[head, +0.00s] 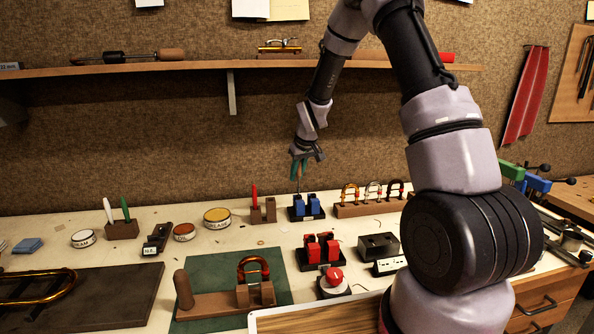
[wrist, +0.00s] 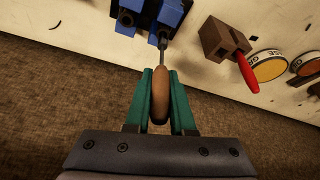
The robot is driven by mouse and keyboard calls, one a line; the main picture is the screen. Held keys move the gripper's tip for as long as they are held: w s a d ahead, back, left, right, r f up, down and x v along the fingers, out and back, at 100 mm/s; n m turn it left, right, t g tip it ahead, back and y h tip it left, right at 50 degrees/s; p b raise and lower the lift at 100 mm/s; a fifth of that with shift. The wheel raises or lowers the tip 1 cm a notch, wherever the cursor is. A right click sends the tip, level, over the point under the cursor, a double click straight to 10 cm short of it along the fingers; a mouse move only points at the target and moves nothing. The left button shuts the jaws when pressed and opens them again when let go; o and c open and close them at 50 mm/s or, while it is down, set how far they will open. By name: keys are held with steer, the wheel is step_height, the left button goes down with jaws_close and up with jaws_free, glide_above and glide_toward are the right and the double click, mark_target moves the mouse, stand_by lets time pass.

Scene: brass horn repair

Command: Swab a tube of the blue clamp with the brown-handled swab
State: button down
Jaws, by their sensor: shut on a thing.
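The blue clamp (head: 306,206) stands on a dark base on the bench, with two blue blocks side by side. It also shows at the top of the wrist view (wrist: 170,14). My gripper (head: 299,168) is above its left block in the head view. In the wrist view my gripper's teal fingers (wrist: 160,100) are shut on the brown handle of the swab (wrist: 160,92). The swab's thin shaft runs from the handle to one blue block. Its tip is hidden, so I cannot tell how deep it sits in a tube.
A brown block with a red-handled swab (head: 255,192) stands left of the clamp. A wooden rack with several horn slides (head: 372,208) stands to its right. A red clamp (head: 321,249) is in front. A shelf (head: 180,68) hangs on the wall behind.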

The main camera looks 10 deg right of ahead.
steer(key=shift+f, duration=0.35)
steer(key=shift+r, duration=0.2)
step_height(320, 180, up, 4)
steer(key=shift+f, duration=0.15)
stand_by(0.7)
steer(key=shift+f, duration=0.1)
steer(key=shift+f, duration=1.95)
steer(key=shift+r, duration=0.1)
steer(key=shift+r, duration=1.95)
